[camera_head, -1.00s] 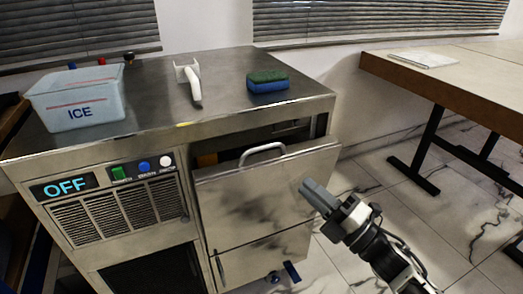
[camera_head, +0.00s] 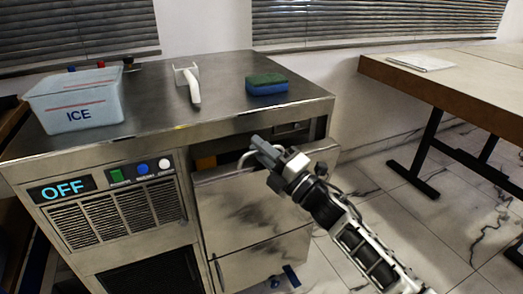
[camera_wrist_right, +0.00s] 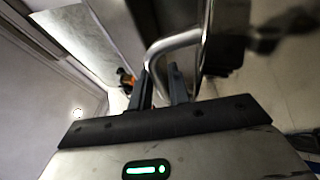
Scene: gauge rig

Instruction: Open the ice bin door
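The ice bin door (camera_head: 245,208) is the steel panel at the front right of the ice machine. Its top edge stands out from the cabinet, with a dark gap behind it. The curved metal handle (camera_head: 243,158) is on the door's top edge; its right part is hidden by my right gripper (camera_head: 262,145). In the right wrist view, the handle (camera_wrist_right: 172,43) bends down between the two fingers of the right gripper (camera_wrist_right: 159,85). The fingers are apart, and I see no firm clamp on the bar. My left gripper is not in view.
On the machine's top (camera_head: 150,100) are an ICE tub (camera_head: 78,100), a white scoop (camera_head: 190,84) and a green-blue sponge (camera_head: 267,84). A display (camera_head: 63,188) reads OFF. A wooden table (camera_head: 450,85) stands at the right, with open floor between.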

